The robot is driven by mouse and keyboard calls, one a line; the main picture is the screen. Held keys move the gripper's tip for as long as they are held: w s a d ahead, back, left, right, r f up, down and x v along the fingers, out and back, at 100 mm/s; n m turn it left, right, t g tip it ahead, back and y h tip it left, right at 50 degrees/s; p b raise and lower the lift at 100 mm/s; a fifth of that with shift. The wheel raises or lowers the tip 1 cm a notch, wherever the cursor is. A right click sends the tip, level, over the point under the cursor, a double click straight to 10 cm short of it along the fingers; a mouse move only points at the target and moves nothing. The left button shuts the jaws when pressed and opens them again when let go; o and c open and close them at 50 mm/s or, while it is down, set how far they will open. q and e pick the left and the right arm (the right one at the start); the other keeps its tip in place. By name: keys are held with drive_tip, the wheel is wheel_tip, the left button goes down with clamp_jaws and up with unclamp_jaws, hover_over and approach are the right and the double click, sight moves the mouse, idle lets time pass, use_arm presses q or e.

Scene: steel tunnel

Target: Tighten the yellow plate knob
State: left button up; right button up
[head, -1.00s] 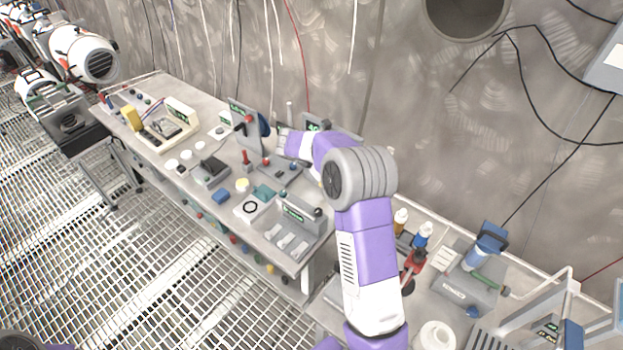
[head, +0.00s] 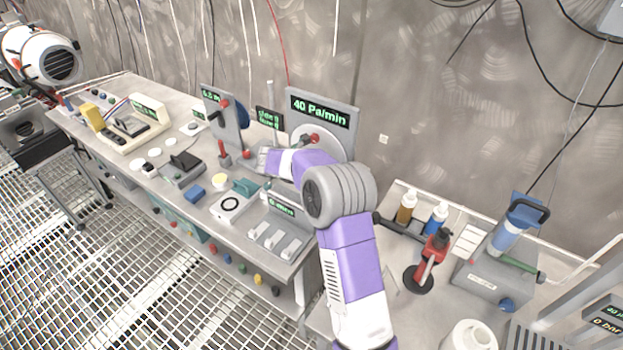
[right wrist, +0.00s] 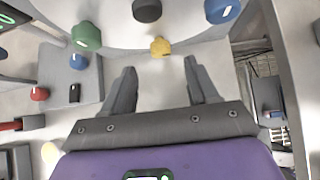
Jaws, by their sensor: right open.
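The yellow plate knob (right wrist: 160,46) is small and sits on the lower edge of a pale round plate (right wrist: 185,18) in the right wrist view. My right gripper (right wrist: 160,75) is open, with the knob just beyond and between its fingertips, apart from them. In the head view, my right arm reaches over the bench with its gripper (head: 264,160) in front of a round plate (head: 335,143) under a "40 Pa/min" display. The arm hides part of that plate, and I cannot make out the yellow knob there. My left gripper is not in view.
Green (right wrist: 86,37), black (right wrist: 147,9) and blue (right wrist: 222,10) knobs sit on the plate around the yellow one. A panel with a red lever (head: 224,152) stands left of my gripper. Bottles (head: 407,207) and a red tool (head: 434,255) stand on the right bench.

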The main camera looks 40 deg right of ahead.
drive_tip(key=b+x, duration=0.1)
drive_tip(key=x, duration=0.6)
drive_tip(key=shift+c, duration=0.2)
drive_tip(key=c, duration=1)
